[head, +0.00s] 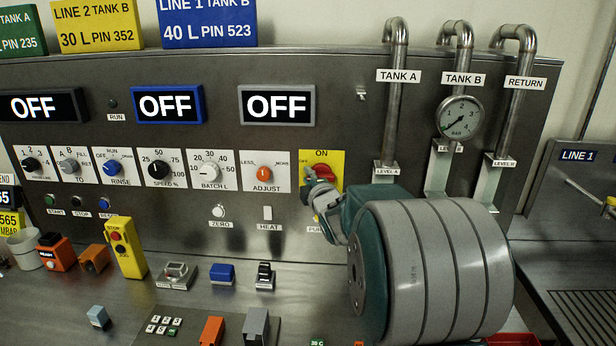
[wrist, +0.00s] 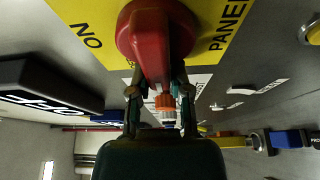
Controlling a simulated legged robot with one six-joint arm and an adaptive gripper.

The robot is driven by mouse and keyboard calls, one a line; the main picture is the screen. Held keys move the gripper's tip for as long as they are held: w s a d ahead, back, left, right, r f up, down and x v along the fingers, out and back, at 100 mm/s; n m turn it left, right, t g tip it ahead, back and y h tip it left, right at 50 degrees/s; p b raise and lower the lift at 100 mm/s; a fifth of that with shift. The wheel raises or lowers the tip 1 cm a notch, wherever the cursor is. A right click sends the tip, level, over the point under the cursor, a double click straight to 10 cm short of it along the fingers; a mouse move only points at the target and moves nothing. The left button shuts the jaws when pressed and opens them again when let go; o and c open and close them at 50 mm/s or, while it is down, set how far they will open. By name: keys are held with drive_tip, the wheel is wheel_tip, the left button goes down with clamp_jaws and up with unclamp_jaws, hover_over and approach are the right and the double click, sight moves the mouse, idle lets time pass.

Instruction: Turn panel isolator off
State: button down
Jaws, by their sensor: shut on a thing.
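The panel isolator is a red rotary handle on a yellow plate (head: 335,158) marked ON at its top, on the steel panel. In the head view its red knob (head: 322,170) is partly hidden by my gripper (head: 318,190). In the wrist view the red handle (wrist: 155,45) fills the top centre, on the yellow plate (wrist: 85,18). The fingers of my gripper (wrist: 158,88) lie on both sides of the handle's bar and are shut on it. The handle's exact pointing direction is hard to read.
Other rotary knobs, such as the orange ADJUST knob (head: 264,172), sit left of the isolator. Three screens (head: 276,104) read OFF. Pipes and a gauge (head: 460,117) are at the right. Several loose devices, including a yellow pendant (head: 126,246), stand on the bench below.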

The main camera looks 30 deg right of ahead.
drive_tip(key=shift+s+d+f, duration=0.1)
drive_tip(key=shift+d+f, duration=0.05)
drive_tip(key=shift+f, duration=0.2)
drive_tip(key=c, duration=0.6)
unclamp_jaws()
drive_tip(key=shift+o, duration=0.2)
drive_tip(key=shift+r, duration=0.1)
drive_tip(key=shift+d, duration=0.1)
drive_tip(key=shift+r, duration=0.1)
drive_tip(key=v, duration=1.1)
drive_tip(key=shift+s+a, duration=0.2)
drive_tip(key=shift+s, duration=0.15)
